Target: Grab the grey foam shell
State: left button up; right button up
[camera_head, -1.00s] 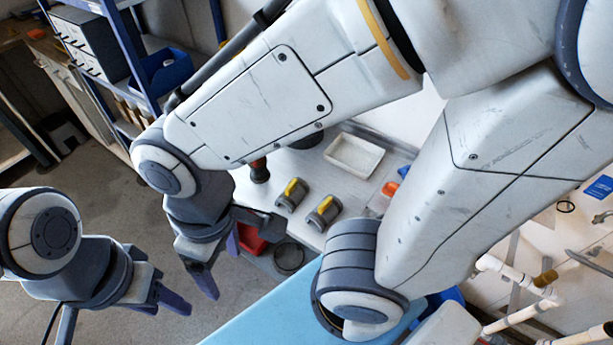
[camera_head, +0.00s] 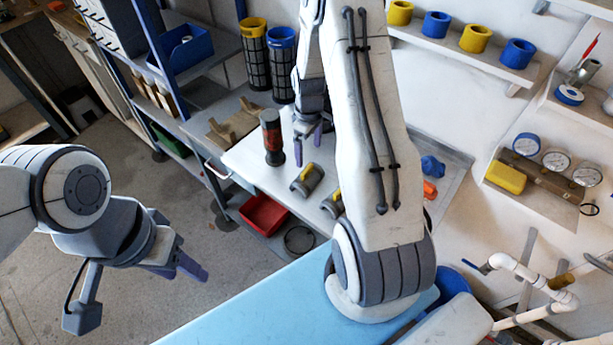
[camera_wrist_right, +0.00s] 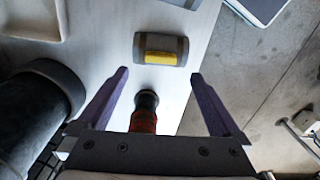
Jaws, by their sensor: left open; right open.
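Two grey half-round shells with yellow strips lie on the white bench in the head view. One (camera_head: 307,180) is nearer the red-and-black bottle; the other (camera_head: 332,204) is partly hidden by my right arm. I cannot tell which is the foam shell, or whether both are. My right gripper (camera_head: 309,143) is open and empty, just behind the shells. In the right wrist view, one shell (camera_wrist_right: 160,40) lies beyond and between the open fingertips (camera_wrist_right: 159,73), apart from them. Another is cut off at the top edge. My left gripper (camera_head: 188,270) is open and empty over the floor at left.
Yellow- and blue-topped dark canisters (camera_head: 255,55) stand behind. A red bin (camera_head: 263,213) sits below the bench edge. A blue surface (camera_head: 250,305) lies in front.

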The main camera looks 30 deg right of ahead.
aim_at(307, 169)
notch_tip(307, 169, down, 3)
jog(key=shift+f+p, duration=0.1)
jog(key=shift+p, duration=0.2)
jog(key=shift+a+f+p, duration=0.1)
jog(key=shift+f+p, duration=0.25)
jog(key=shift+f, duration=0.15)
notch_tip(307, 169, down, 3)
jog(key=shift+w+f+p, duration=0.1)
jog(key=shift+f+p, duration=0.05)
jog(key=shift+p, duration=0.55)
jog(key=shift+f, duration=0.5)
grip_shut()
